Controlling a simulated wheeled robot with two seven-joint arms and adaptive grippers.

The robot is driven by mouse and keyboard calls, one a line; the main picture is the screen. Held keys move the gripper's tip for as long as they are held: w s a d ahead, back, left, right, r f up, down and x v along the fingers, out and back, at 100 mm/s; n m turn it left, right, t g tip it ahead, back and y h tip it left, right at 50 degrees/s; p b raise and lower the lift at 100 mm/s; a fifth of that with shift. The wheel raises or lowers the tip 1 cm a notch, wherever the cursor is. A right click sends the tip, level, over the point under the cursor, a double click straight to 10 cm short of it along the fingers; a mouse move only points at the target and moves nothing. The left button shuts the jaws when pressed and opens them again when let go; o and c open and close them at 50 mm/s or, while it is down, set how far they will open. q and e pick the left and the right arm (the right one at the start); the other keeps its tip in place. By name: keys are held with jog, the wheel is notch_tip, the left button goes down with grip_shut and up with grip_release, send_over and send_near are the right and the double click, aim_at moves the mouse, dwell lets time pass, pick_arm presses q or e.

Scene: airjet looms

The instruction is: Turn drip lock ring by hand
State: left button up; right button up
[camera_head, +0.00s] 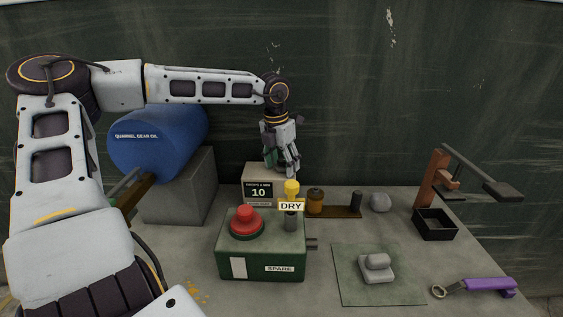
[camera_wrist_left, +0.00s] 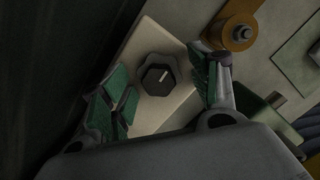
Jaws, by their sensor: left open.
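A dark six-sided knob (camera_wrist_left: 158,76) with a short white mark sits on top of a beige box in the left wrist view. It may be the drip lock ring; no label confirms this. The beige box (camera_head: 250,172) has a front display reading 10 in the head view, where the knob is hidden behind my gripper. My left gripper (camera_head: 287,172) points down over the box. In the left wrist view my open left gripper (camera_wrist_left: 165,92) has its green-padded fingers on either side of the knob, apart from it. My right gripper is out of view.
A green SPARE box (camera_head: 255,262) with a red button (camera_head: 245,220) and a yellow-topped DRY post (camera_head: 291,190) stands in front. A blue drum (camera_head: 160,145) is left.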

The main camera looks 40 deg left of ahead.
pick_arm(q)
jog(key=shift+r, duration=0.1)
jog(key=shift+r+p, duration=1.8)
jog(key=shift+r, duration=1.25)
jog(key=shift+r, duration=0.1)
notch_tip(320, 180, up, 12)
jog(key=s, duration=0.1)
jog(key=shift+s+f, duration=0.2)
jog(key=shift+s, duration=0.15)
